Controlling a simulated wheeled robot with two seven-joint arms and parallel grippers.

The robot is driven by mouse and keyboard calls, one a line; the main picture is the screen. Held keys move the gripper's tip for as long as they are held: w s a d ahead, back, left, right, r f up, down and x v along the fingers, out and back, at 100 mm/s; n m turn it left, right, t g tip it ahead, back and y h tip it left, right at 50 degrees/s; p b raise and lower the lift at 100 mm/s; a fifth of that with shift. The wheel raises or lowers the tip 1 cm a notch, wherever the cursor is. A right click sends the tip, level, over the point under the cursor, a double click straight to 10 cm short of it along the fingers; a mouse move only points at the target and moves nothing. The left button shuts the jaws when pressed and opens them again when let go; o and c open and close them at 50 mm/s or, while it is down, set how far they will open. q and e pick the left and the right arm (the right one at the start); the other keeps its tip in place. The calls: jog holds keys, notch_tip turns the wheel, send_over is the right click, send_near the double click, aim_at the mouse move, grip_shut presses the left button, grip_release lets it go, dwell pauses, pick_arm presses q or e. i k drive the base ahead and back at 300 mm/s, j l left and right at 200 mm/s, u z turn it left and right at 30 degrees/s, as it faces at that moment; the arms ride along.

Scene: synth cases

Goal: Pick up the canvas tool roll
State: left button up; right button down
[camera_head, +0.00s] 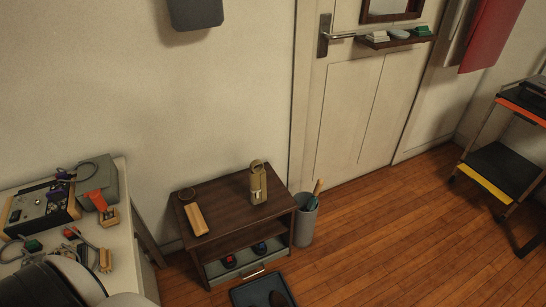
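A khaki upright object (258,184) with a rounded top and a pale patch on its front stands near the right end of the small dark wooden cabinet (230,208). It looks like the canvas tool roll, though it is too small to be sure. Nothing touches it from the sides and its back is hidden. Neither of my grippers is in view.
A tan block (195,219) lies on the cabinet's left part. A grey bin (304,222) holding tools stands right of the cabinet, and a dark blue tray (260,293) lies before it. A cluttered white table (122,235) is at left.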

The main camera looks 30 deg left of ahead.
aim_at(257, 177)
jog(key=u, duration=1.05)
